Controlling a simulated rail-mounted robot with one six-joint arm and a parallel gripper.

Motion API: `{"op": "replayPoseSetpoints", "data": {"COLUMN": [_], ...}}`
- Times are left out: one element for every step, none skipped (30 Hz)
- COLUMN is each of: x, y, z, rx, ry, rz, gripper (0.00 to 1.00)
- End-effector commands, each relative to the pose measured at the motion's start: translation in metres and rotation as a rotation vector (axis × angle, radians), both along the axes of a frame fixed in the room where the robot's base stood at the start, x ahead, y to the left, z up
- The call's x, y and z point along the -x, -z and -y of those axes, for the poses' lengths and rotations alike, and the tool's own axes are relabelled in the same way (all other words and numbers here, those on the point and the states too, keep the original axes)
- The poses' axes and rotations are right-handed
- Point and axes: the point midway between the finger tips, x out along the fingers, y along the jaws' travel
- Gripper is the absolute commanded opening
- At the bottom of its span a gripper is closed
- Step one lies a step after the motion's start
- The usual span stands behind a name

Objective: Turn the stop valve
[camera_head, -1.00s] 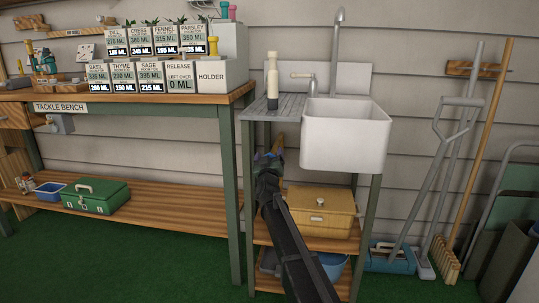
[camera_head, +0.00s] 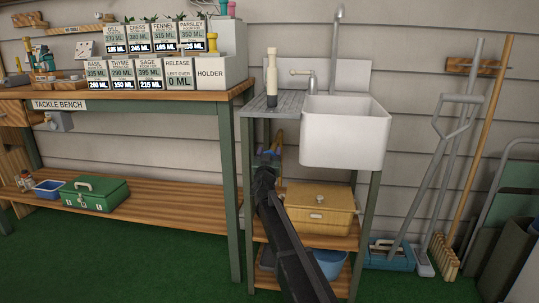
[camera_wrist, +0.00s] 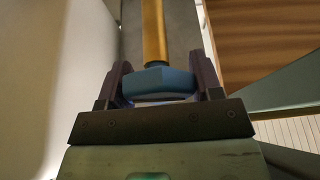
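Below the sink's left side, a yellow stem (camera_head: 277,138) shows just beyond my gripper (camera_head: 268,157) in the head view. In the wrist view the yellow stem (camera_wrist: 154,32) runs away from a blue faceted knob (camera_wrist: 158,83), which looks like the stop valve's handle. My gripper (camera_wrist: 160,88) has one finger on each side of the blue knob, and both fingers appear to press on it. In the head view my gripper hides most of the knob.
The white sink (camera_head: 345,145) overhangs to the right of my gripper. A wooden box (camera_head: 320,212) and a blue basin (camera_head: 330,264) sit on shelves below. The green bench leg (camera_head: 230,195) stands to the left.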

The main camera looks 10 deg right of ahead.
Motion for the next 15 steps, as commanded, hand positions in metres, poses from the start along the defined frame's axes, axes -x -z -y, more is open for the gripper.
{"op": "replayPoseSetpoints", "data": {"x": [0.0000, 0.0000, 0.0000, 0.0000, 0.0000, 0.0000, 0.0000, 0.0000, 0.0000, 0.0001, 0.0003, 0.0012, 0.0026, 0.0047, 0.0086], "y": [0.0000, 0.0000, 0.0000, 0.0000, 0.0000, 0.0000, 0.0000, 0.0000, 0.0000, 0.0000, 0.0002, 0.0008, 0.0016, 0.0029, 0.0051], "z": [0.0001, 0.0001, 0.0001, 0.0001, 0.0001, 0.0000, 0.0000, 0.0001, 0.0001, 0.0001, 0.0000, -0.0003, -0.0007, -0.0014, -0.0027], "rx": [0.000, 0.000, 0.001, 0.001, 0.001, 0.001, 0.001, 0.001, 0.001, 0.001, 0.001, 0.001, 0.001, 0.001, 0.001], "ry": [0.000, 0.000, 0.000, 0.000, 0.000, 0.000, -0.001, -0.001, -0.001, -0.001, -0.001, -0.001, -0.001, -0.001, -0.001], "rz": [0.000, 0.000, 0.000, 0.000, 0.000, 0.000, 0.000, 0.000, 0.000, 0.000, 0.000, 0.000, 0.000, 0.000, 0.000], "gripper": [0.68, 0.72, 0.78, 0.81, 0.81, 0.81, 0.81, 0.81, 0.81, 0.81, 0.81, 0.81, 0.81, 0.81, 0.81]}}
